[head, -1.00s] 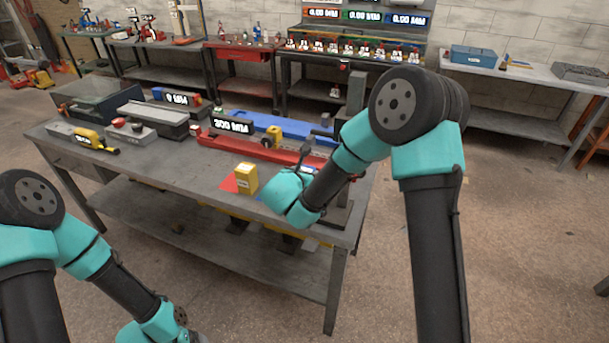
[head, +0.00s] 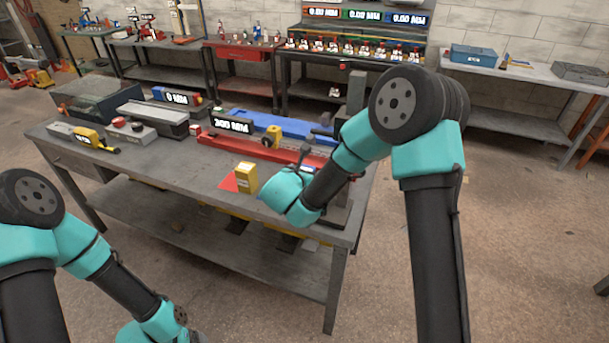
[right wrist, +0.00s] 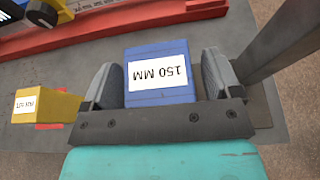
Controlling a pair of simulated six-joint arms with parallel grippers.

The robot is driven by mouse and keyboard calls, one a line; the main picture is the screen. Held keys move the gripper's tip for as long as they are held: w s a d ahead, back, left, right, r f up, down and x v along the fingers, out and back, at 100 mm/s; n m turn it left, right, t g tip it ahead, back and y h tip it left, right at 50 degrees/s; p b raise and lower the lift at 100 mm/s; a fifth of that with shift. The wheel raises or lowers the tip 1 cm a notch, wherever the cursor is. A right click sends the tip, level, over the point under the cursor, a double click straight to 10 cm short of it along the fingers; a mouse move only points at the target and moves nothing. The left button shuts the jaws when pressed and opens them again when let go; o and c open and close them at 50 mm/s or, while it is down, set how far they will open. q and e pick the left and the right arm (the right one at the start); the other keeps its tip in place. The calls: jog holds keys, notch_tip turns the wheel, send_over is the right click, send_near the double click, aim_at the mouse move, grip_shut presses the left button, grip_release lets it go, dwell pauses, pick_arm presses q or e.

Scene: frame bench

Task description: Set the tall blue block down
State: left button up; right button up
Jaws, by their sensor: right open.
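The tall blue block (right wrist: 160,72), labelled "150 MM", stands between the fingers of my right gripper (right wrist: 160,85) in the right wrist view. The fingers are open, with a gap on each side of the block. The block's lower part and its contact with the bench are hidden from this angle.
A yellow block (head: 246,177) stands left of my right wrist, beside a red patch (head: 229,183). It also shows in the right wrist view (right wrist: 45,106). A long red rail (head: 225,142) lies behind. A grey upright post (head: 356,92) stands close on the right.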

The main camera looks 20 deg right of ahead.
jog(key=v, duration=1.2)
